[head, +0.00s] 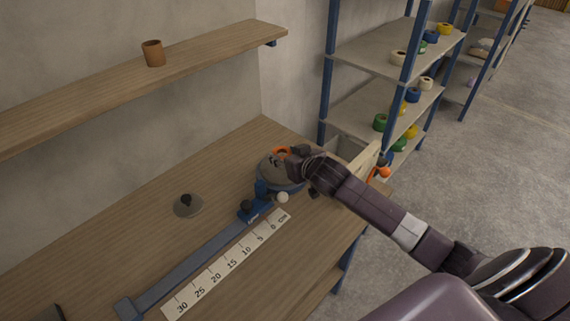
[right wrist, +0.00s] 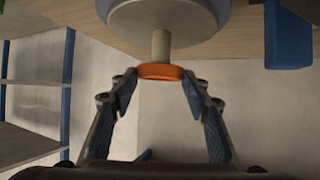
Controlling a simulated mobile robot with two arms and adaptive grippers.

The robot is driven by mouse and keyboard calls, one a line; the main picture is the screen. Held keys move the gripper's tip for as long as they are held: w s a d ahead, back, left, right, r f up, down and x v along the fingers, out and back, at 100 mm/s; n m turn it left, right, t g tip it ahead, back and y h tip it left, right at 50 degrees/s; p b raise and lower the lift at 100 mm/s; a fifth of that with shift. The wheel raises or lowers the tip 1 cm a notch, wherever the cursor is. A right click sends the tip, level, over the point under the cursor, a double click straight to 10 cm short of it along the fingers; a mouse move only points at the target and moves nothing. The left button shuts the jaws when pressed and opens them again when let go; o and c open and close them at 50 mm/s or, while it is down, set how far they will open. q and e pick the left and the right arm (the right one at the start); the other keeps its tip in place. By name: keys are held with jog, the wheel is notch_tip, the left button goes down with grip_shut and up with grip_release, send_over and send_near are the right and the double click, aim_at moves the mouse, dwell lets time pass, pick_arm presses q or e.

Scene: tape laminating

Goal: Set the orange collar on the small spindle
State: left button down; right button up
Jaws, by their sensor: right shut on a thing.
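The orange collar (right wrist: 160,72) is between the fingertips of my right gripper (right wrist: 160,76) in the right wrist view. The gripper is shut on it. The collar sits at the free end of a short pale post (right wrist: 161,45) that stands out from a round grey disc (right wrist: 165,20); whether it is around the post or only in line with it I cannot tell. In the head view my right gripper (head: 291,158) is at the grey disc (head: 270,172), with orange (head: 281,152) showing beside it. The post is hidden there. My left gripper is not in view.
A blue-grey bar tool (head: 190,265) and a white ruler (head: 228,262) lie on the wooden bench (head: 95,270). A grey disc with a dark knob (head: 187,205) stands left of them. A brown cup (head: 153,53) is on the shelf. Racks with tape rolls stand right.

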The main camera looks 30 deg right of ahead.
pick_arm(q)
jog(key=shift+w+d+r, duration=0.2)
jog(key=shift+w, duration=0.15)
pick_arm(e)
jog(key=shift+f, duration=2.25)
jog(key=o, duration=1)
jog(key=shift+f, duration=0.1)
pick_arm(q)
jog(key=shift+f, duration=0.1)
pick_arm(e)
jog(key=shift+o, duration=0.2)
jog(key=shift+r, duration=0.2)
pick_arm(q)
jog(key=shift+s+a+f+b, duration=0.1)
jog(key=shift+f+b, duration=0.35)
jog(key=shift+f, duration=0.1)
pick_arm(e)
jog(key=v, duration=1.2)
